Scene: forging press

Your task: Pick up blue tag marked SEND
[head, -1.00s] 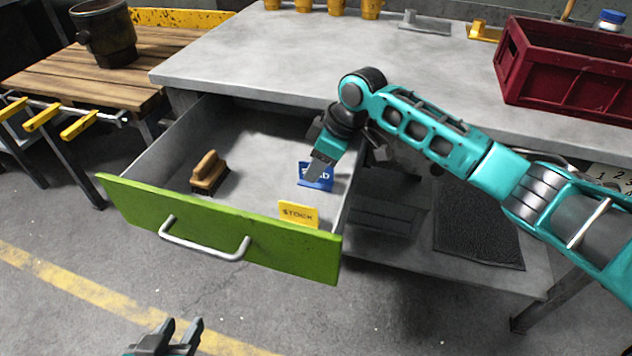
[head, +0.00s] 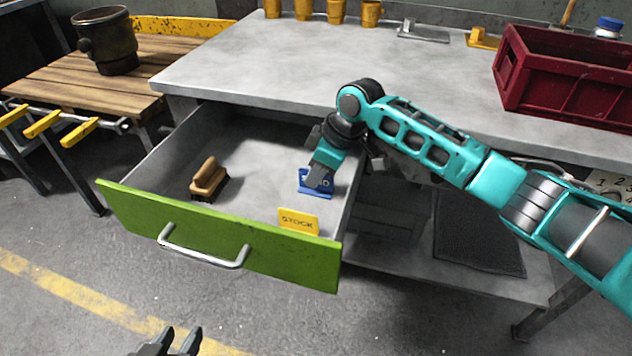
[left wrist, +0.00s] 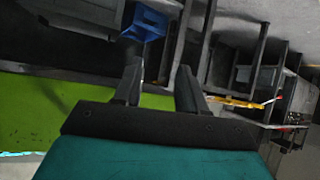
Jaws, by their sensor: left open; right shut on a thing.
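The blue tag (head: 303,187) stands on the drawer floor near the drawer's right wall. Most of its lettering is hidden; only its final letter shows. My right gripper (head: 319,180) reaches down into the drawer and is shut on the blue tag. My left gripper (head: 181,339) is open and empty at the bottom edge of the head view, in front of the drawer. Its two fingers also show apart in the left wrist view (left wrist: 158,85). A blue shape (left wrist: 146,22) lies beyond them there; I cannot tell what it is.
The workbench (head: 260,70) above carries a red crate (head: 565,90). The drawer's middle is clear.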

